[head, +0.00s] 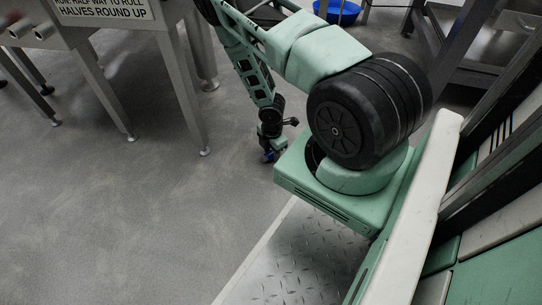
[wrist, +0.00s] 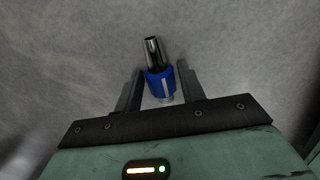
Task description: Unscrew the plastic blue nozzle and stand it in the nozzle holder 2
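The plastic blue nozzle (wrist: 160,84) sits between the two fingers of my gripper (wrist: 160,76) in the wrist view. It has a blue collar and a dark shiny metal tip that points up in the picture, tilted a little left. The fingers appear to close on both sides of the blue collar. In the head view, my gripper (head: 271,153) hangs low over the floor, left of my base, with a small patch of blue at its end. No nozzle holder is visible in either view.
A steel machine with legs and a sign (head: 104,12) stands at the upper left. A blue tub (head: 338,13) is at the top, beside a dark steel frame (head: 478,75). Grey floor (head: 120,215) lies open at the left and below.

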